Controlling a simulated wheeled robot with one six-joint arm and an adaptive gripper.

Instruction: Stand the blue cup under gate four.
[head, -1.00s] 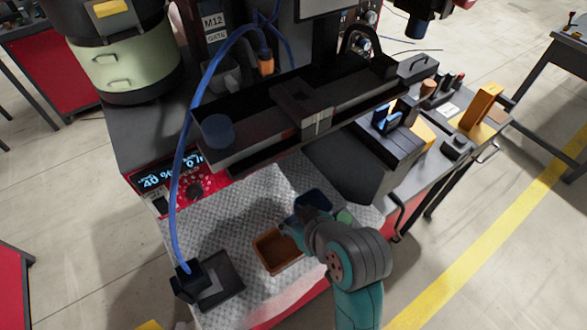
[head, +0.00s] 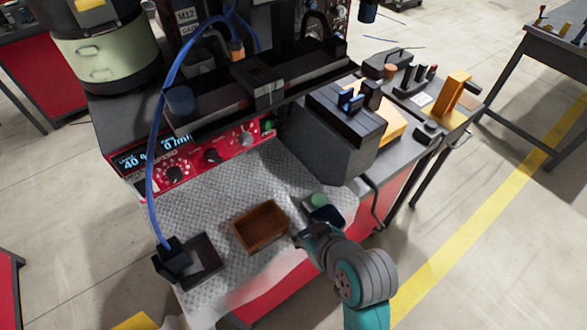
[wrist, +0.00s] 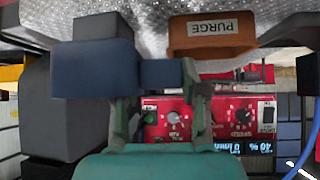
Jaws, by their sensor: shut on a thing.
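My gripper (head: 312,240) is at the front right of the textured mat, right of the brown tray. In the wrist view my gripper (wrist: 162,105) has its fingers closed around a narrow blue part joined to a larger dark blue body, the blue cup (wrist: 92,85). In the head view the blue cup (head: 332,215) is partly hidden by my gripper, with a green round thing (head: 319,200) at its far edge. I cannot tell whether the cup touches the mat. No gate marked four can be made out.
The brown tray (head: 235,228), labelled PURGE in the wrist view (wrist: 212,45), stands left of the gripper. A dark grey housing (head: 312,143) stands behind the cup. A black block with a blue hose (head: 172,258) sits front left.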

